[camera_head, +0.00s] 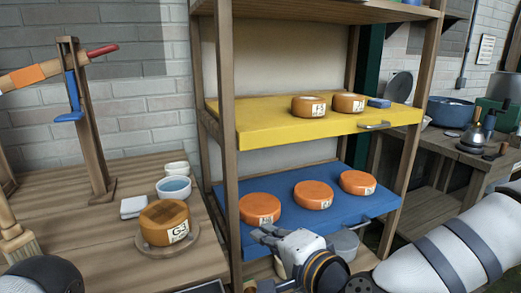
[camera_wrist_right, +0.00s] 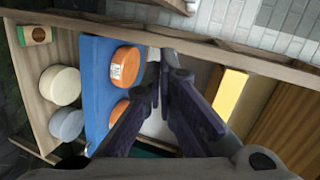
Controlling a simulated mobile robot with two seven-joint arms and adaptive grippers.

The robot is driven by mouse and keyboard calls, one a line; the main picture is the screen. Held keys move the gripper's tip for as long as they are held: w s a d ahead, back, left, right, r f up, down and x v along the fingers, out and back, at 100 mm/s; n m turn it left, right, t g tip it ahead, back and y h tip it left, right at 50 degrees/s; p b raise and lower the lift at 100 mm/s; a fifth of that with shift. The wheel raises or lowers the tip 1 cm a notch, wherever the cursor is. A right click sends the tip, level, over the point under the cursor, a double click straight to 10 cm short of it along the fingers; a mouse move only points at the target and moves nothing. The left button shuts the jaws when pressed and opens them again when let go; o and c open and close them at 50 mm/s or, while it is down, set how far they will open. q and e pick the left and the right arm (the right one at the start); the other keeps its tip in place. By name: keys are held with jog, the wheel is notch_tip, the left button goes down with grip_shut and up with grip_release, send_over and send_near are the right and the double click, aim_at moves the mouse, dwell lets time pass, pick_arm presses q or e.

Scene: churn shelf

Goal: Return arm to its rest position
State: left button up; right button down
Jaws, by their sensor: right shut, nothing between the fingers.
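My right arm (camera_head: 440,250) reaches in from the right in the head view. Its gripper (camera_head: 265,235) is in front of the blue shelf board (camera_head: 335,216), near its front edge. In the right wrist view the fingers (camera_wrist_right: 160,75) are shut together with nothing between them. Orange cheese wheels (camera_head: 313,195) with labels sit on the blue board, and two of them show beside the fingers in the right wrist view (camera_wrist_right: 126,67). My left gripper is not in view.
A wooden shelf post (camera_head: 226,150) stands close to the right gripper. Above is a yellow board (camera_head: 270,123) with two labelled cheeses. On the left table (camera_head: 75,210), a cheese (camera_head: 165,222) sits on a round board near bowls and a wooden press. Pale containers (camera_head: 342,243) stand below the blue board.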

jog(key=s+d+f+n+g+h+p, duration=0.15)
jog(key=s+f+n+g, duration=0.5)
jog(key=s+f, duration=1.25)
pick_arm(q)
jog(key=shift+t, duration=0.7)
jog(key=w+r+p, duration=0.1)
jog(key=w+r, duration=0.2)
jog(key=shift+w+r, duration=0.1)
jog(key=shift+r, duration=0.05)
pick_arm(e)
jog(key=s+d+f+n+g+h, duration=0.2)
jog(key=s+d, duration=0.6)
jog(key=s, duration=0.4)
jog(key=s+d+f+n+g+h, duration=0.2)
jog(key=s+d+f+g, duration=0.3)
jog(key=s, duration=0.7)
jog(key=d+g+h, duration=0.1)
jog(key=d+g, duration=0.1)
jog(key=d, duration=0.2)
jog(key=shift+s+d+f, duration=0.15)
jog(key=shift+d+f, duration=0.05)
jog(key=shift+f, duration=0.05)
